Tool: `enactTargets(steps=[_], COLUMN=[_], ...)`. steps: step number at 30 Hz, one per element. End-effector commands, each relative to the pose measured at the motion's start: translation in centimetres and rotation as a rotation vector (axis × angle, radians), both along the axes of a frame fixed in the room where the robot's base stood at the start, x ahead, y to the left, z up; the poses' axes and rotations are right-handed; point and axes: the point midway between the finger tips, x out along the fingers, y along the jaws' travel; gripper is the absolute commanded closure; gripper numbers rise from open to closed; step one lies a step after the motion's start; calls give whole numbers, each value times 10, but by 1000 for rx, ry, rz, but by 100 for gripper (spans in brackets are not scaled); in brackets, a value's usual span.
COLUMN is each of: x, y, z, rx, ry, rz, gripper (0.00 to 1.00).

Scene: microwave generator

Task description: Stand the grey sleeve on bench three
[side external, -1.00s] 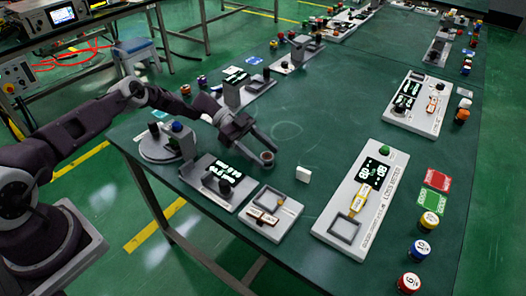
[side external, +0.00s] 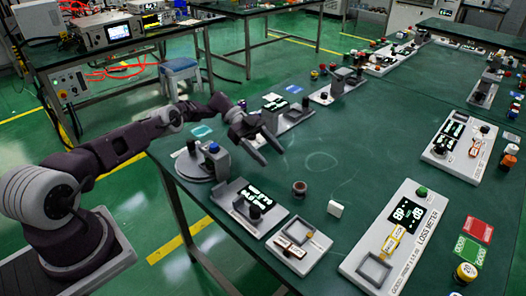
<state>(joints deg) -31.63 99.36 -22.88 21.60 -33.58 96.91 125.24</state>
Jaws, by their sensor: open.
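A short, dull grey-brown hollow cylinder (side external: 299,188), which looks like the grey sleeve, stands upright on the green table top (side external: 345,165). Its round open top shows. My gripper (side external: 272,157) is open and empty, above and to the left of the cylinder in the picture, apart from it. Its two fingers point down and right. No number marking bench three is readable, so I cannot tell which station it is.
A white block (side external: 335,209) sits right of the cylinder. Nearby are a LOSS METER panel (side external: 408,232), a small tray unit (side external: 299,246), a display unit (side external: 250,204) and a round-based device (side external: 201,163). Red (side external: 478,229) and green (side external: 470,250) cards lie at right.

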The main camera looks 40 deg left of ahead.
Motion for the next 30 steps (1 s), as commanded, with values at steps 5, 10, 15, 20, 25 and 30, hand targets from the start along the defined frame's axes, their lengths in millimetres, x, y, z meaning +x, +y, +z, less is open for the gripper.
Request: enactTargets(steps=[5,10,15,20,25,30], x=[0,10,-8,-72,-178,-290], y=[1,-19,-62,-90,-98,-86], z=[2,51,151,237,297,305], rx=[0,116,427,715,858,768], ry=[1,103,324,459,507,510], rz=[-2,-17,73,344,775,1206], gripper=[41,41,41,41,41,41])
